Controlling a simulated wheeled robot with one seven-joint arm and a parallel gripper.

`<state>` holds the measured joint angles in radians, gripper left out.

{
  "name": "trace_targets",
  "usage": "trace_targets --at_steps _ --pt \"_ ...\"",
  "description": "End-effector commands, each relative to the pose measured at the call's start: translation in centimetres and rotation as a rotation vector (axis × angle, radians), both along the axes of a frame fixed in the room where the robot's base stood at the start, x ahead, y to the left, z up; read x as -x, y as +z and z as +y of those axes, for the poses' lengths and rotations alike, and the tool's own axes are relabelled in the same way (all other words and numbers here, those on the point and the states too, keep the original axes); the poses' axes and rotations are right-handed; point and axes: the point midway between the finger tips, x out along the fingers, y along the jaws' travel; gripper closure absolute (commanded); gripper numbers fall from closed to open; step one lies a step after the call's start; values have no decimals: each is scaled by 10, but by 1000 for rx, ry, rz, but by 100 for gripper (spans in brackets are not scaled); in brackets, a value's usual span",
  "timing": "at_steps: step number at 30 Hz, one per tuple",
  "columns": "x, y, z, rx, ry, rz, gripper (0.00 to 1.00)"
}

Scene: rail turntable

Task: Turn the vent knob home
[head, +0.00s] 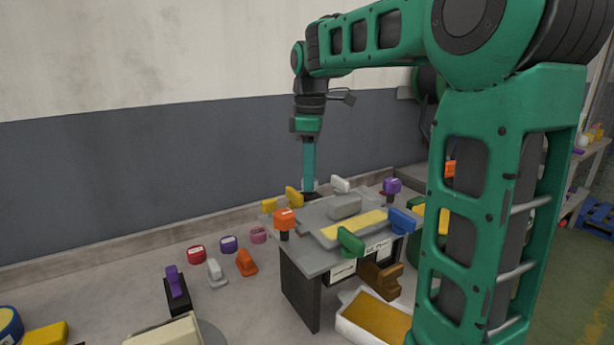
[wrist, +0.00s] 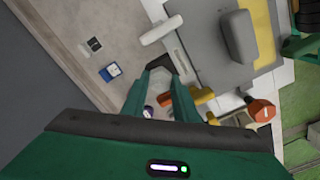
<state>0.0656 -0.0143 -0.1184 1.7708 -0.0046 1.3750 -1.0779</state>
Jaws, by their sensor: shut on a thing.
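My gripper (head: 309,190) points down at the back edge of the grey stand (head: 299,254), between a yellow knob (head: 293,197) and a white knob (head: 341,184). In the wrist view my gripper (wrist: 160,76) is shut on a dark piece (wrist: 161,64) at its fingertips, mostly hidden by the fingers. The white knob (wrist: 160,32) and a yellow knob (wrist: 201,96) stand on either side of it there. Labels on the stand are too small to read, so I cannot tell which knob is the vent knob.
Orange (head: 284,221), purple (head: 391,187), blue (head: 402,220) and green (head: 350,242) knobs ring the stand. A white tray (head: 343,328) sits in front. Loose coloured handles lie on the bench to the left. The wall (head: 140,165) is close behind my gripper.

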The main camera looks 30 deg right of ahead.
Motion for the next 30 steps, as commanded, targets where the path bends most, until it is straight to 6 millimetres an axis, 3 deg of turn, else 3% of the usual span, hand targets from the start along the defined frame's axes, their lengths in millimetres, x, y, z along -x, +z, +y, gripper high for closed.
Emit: trace_targets --at_steps 30 --pt "-2 2 -1 0 -895 -11 96"
